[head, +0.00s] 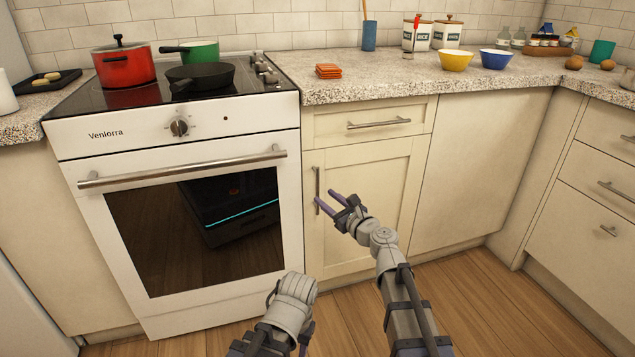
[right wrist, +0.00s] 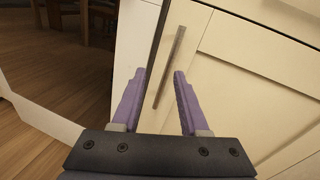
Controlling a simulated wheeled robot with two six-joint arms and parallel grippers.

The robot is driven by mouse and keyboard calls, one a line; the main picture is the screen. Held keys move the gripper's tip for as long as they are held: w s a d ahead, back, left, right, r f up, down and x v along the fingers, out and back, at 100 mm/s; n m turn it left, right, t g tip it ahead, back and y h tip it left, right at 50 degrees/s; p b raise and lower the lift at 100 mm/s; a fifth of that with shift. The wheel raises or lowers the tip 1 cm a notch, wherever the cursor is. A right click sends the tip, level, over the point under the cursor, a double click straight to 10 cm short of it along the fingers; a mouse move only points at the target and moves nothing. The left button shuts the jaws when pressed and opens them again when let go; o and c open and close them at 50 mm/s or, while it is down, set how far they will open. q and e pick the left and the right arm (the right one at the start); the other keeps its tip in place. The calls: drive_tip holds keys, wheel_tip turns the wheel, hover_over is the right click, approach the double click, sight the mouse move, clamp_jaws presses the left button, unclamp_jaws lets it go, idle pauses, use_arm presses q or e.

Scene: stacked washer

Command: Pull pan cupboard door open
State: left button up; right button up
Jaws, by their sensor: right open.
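The pan cupboard door (head: 372,190) is the cream panelled door right of the oven, under a drawer. It looks shut. Its upright metal bar handle (head: 317,188) is near the door's left edge. My right gripper (head: 326,202) is open in front of the door, close to the handle. In the right wrist view the handle (right wrist: 171,62) runs up and away between the two purple fingers (right wrist: 160,85), with its lower end between the tips. I cannot tell if the fingers touch it. My left arm (head: 285,315) is low in the head view, its fingertips not clear.
The white oven (head: 190,200) with its long bar handle (head: 185,168) stands left of the cupboard. A drawer with a handle (head: 378,123) is above the door. The wooden floor (head: 480,310) in front is clear. Pans and jars stand above on the cooktop and counter.

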sight(318, 182)
drive_tip(key=shift+w+a+r+m+t+h, duration=0.15)
drive_tip(key=shift+w+a+m, duration=0.35)
drive_tip(key=shift+w, duration=0.85)
drive_tip(key=shift+w+a+r+m+t+h, duration=0.1)
drive_tip(key=shift+w+a+r+m+t, duration=0.3)
drive_tip(key=shift+w, duration=0.95)
drive_tip(key=shift+w+a+f+m+t+h, duration=0.1)
drive_tip(key=shift+w+a+m, duration=0.45)
drive_tip(key=shift+w, duration=0.8)
clamp_jaws()
